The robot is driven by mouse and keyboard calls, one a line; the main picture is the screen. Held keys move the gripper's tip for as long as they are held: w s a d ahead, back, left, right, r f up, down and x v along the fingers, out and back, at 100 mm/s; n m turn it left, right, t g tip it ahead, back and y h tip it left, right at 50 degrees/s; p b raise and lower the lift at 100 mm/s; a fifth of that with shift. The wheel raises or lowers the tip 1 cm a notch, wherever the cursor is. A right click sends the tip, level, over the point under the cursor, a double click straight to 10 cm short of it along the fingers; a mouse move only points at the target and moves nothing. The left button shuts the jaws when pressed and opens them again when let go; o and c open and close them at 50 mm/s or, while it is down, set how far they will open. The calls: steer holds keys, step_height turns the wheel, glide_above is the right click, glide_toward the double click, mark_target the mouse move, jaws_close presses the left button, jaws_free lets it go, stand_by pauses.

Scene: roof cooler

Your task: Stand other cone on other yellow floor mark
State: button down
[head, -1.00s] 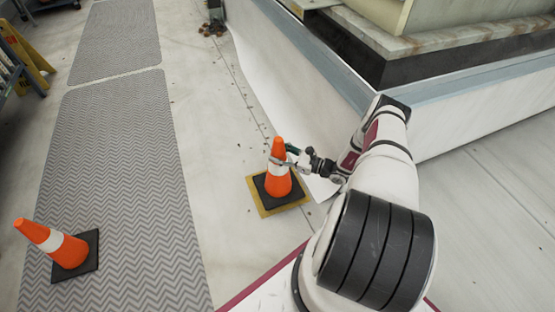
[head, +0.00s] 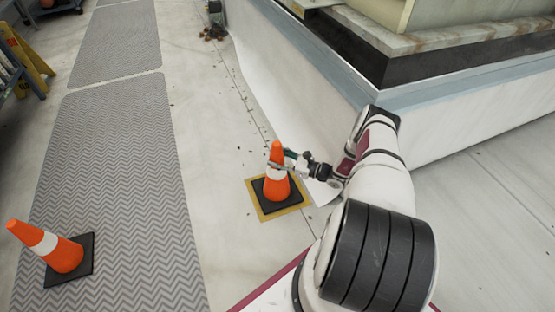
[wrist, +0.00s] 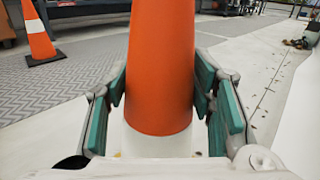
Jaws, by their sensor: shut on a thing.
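My gripper (head: 287,161) is shut on an orange cone (head: 276,187) with a white band and a black square base. In the wrist view the cone (wrist: 161,65) fills the middle, with a teal-padded finger on each side. The cone is upright over a yellow square floor mark (head: 288,210), and yellow shows around its base. I cannot tell whether the base fully touches the floor. A second orange cone (head: 64,255) stands on the grey mat at the left; it also shows at the upper left of the wrist view (wrist: 40,44).
A grey chevron mat (head: 110,170) runs along the left. A low white wall (head: 300,85) with a blue-grey top lies behind and right of the held cone. A yellow folding sign (head: 35,62) stands at the far left. Pale floor between mat and wall is mostly clear.

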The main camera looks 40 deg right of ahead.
steer(key=c, duration=0.7)
jaws_free()
steer(key=shift+c, duration=0.2)
steer(key=shift+s+d, duration=0.2)
steer(key=shift+s, duration=0.1)
steer(key=p+v, duration=0.2)
steer(key=v, duration=0.9)
steer(key=shift+s, duration=0.2)
steer(key=shift+r, duration=0.1)
